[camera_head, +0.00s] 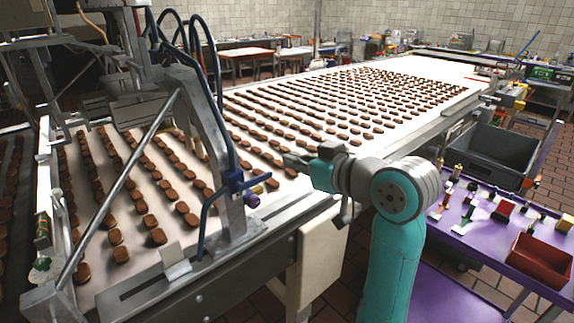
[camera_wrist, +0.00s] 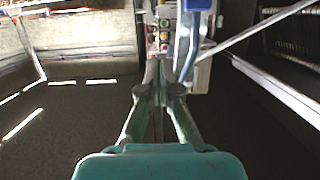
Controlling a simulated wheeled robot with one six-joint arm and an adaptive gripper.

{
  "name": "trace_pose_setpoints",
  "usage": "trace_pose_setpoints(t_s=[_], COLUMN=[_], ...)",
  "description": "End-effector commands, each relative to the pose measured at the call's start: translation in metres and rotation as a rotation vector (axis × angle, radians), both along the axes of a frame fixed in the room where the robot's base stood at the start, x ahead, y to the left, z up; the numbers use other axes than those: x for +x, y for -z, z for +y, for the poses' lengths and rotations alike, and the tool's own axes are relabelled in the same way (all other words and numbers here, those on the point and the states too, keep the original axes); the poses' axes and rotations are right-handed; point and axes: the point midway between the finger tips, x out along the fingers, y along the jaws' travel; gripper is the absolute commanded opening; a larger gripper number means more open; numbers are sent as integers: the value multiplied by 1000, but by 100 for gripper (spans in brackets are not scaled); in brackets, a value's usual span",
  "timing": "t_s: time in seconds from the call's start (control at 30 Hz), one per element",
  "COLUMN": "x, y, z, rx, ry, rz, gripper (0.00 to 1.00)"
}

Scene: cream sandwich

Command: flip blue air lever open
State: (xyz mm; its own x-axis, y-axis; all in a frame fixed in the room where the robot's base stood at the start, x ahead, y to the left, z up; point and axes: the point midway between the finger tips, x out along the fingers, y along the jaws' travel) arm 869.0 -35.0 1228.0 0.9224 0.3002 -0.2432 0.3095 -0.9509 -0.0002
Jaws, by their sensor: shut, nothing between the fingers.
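The blue air lever (camera_head: 237,183) is on the side of the grey metal frame at the conveyor's near edge, with blue hoses close to it. My gripper (camera_head: 288,160) reaches in from the right, a little right of the lever, and looks apart from it. In the wrist view my gripper (camera_wrist: 164,72) has its fingers together with nothing between them. A blue part (camera_wrist: 187,50) shows just beyond and right of the fingertips there; I cannot tell whether it is the lever or a hose.
The conveyor (camera_head: 300,88) carries many rows of brown biscuits. A purple knob (camera_head: 251,200) sits just below the lever. A slanted metal rod (camera_head: 120,185) crosses at left. A purple table (camera_head: 455,290) with small parts and a red bin (camera_head: 540,262) stands at right.

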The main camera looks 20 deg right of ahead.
Motion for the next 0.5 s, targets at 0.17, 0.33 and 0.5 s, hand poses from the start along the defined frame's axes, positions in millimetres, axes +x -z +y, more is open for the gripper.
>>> trace_pose_setpoints(t_s=[0.17, 0.33, 0.5], x=[29, 58, 81], y=[8, 16, 28], z=[11, 20, 26], rx=[2, 1, 0], ry=[-2, -2, 0], rz=[4, 2, 3], gripper=[0, 0, 0])
